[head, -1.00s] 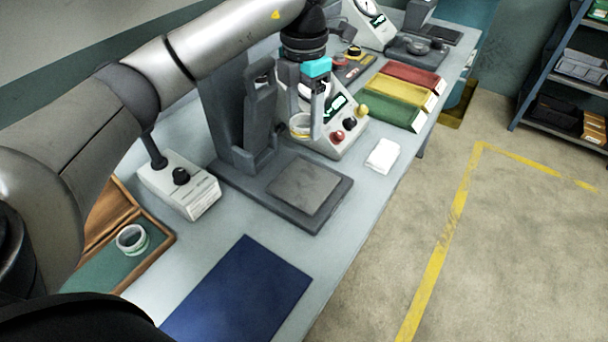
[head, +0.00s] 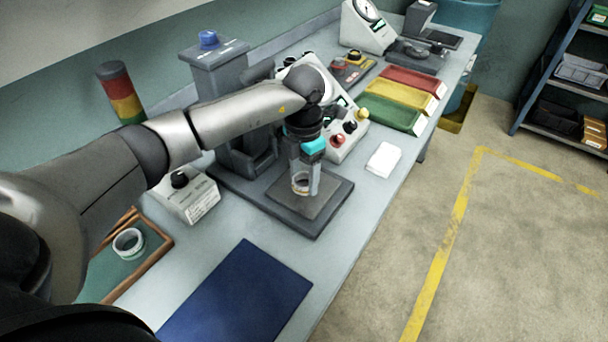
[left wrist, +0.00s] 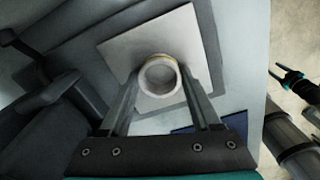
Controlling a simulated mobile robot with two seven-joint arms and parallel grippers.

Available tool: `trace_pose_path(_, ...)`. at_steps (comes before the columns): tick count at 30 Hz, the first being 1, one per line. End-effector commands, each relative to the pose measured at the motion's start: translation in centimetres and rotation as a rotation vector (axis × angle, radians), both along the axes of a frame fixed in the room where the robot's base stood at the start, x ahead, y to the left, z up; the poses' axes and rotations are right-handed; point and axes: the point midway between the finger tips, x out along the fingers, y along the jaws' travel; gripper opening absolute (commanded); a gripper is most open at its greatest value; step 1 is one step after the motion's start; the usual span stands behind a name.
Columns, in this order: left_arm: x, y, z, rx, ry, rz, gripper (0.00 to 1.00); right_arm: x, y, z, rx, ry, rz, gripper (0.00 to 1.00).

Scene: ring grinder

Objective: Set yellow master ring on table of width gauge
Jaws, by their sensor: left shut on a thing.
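My left gripper (head: 302,188) points down over the width gauge's square grey table (head: 318,207). It is shut on the yellow master ring (head: 299,183), a pale ring with a yellow band, held between the fingertips. In the left wrist view the ring (left wrist: 159,77) sits between the two fingers, with the gauge table (left wrist: 120,52) behind it. The ring is within the table's outline; I cannot tell whether it touches the surface. My right gripper (left wrist: 291,77) seems to show small at the right of the left wrist view; its jaws are unclear.
The gauge's dark column (head: 240,130) stands close behind the gripper. A control box (head: 187,196) and a wooden tray with another ring (head: 129,242) are at left. A blue mat (head: 240,295) lies in front. Coloured bins (head: 400,95) and a white pad (head: 384,158) are at right.

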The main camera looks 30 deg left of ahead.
Motion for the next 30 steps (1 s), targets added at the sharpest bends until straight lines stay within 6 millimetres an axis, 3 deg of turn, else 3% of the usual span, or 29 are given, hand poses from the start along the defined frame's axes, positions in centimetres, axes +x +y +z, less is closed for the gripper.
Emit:
trace_pose_path(8,0.0,0.0,-0.3,0.0,-0.001,0.0,0.02,0.0,-0.1,-0.3,-0.002,0.0,0.0,0.5)
trace_pose_path(9,0.0,0.0,-0.2,0.0,-0.001,0.0,0.68,0.0,-0.1,-0.2,-0.002,0.0,0.0,0.5)
trace_pose_path(15,0.0,0.0,-0.2,0.0,-0.001,0.0,0.91,0.0,-0.1,-0.2,-0.002,0.001,0.0,0.5)
trace_pose_path(25,0.0,0.0,0.0,0.0,-0.001,0.0,0.94,0.0,-0.1,0.0,-0.002,0.001,0.0,0.5)
trace_pose_path(30,0.2,0.0,2.3,-0.002,-0.006,0.0,0.94,0.0,-0.1,0.2,-0.002,0.001,0.0,0.5)
